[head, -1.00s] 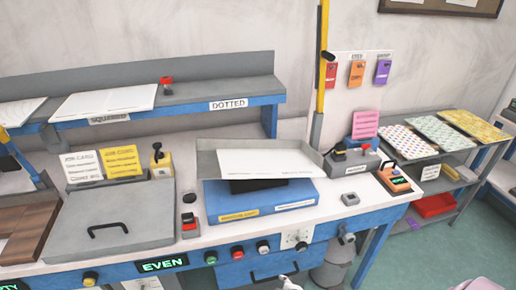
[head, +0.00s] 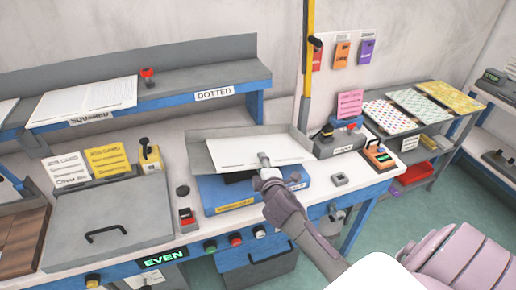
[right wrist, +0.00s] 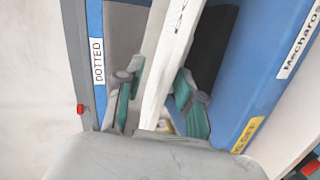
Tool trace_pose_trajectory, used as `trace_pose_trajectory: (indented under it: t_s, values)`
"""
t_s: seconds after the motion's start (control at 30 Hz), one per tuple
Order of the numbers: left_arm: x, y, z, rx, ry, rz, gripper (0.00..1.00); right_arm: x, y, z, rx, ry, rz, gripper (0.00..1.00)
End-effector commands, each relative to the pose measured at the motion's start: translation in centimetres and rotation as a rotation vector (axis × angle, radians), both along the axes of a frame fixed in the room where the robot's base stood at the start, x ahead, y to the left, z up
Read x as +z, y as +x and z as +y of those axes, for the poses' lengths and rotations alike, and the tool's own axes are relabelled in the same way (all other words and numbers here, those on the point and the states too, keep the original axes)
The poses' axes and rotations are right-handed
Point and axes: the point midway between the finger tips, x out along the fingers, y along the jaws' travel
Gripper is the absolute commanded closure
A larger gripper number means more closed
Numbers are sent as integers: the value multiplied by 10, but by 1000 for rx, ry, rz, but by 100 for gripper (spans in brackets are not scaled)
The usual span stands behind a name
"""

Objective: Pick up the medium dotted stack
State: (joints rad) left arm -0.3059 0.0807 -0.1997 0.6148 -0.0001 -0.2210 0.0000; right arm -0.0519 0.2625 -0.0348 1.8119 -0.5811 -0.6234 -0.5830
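A white sheet stack (head: 232,151) lies in the grey tray (head: 197,152) on top of a blue machine (head: 225,190). No dots can be made out on it. My right gripper (head: 264,160) is at the stack's front edge. In the right wrist view the stack (right wrist: 167,65) shows edge-on between the two teal-padded fingers of the right gripper (right wrist: 160,98). The fingers are apart, with a gap visible on the left side of the stack, so the gripper is open around its edge. My left gripper is not in view.
The back shelf (head: 205,75) carries a DOTTED label (head: 214,94), with bare room above it. Another white stack (head: 85,101) lies farther left on it. A yellow pole (head: 308,60) stands behind the tray. Patterned sheets (head: 390,116) lie on the right rack.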

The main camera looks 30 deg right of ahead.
Motion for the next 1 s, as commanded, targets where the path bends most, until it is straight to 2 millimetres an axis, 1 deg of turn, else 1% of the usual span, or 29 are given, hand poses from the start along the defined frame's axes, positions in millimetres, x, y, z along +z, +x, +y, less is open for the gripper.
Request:
trace_pose_trajectory:
  t_s: [0.17, 0.33, 0.5, 0.77, 0.8, 0.87, 1.0]
  values:
    - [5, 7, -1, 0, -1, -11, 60, -3, 10, -5, -1, 0, 1, 62]
    - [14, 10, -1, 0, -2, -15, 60, -12, 28, -15, -2, 0, 2, 62]
    - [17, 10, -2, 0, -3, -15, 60, -18, 45, -22, -1, 1, 0, 62]
    - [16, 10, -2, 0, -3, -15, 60, -20, 48, -23, 0, 1, 1, 62]
    - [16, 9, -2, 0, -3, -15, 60, -20, 48, -23, 0, 1, 1, 64]
    - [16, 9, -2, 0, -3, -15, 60, -20, 48, -23, 0, 1, 1, 74]
    - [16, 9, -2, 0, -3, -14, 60, -20, 48, -23, 0, 0, 1, 98]
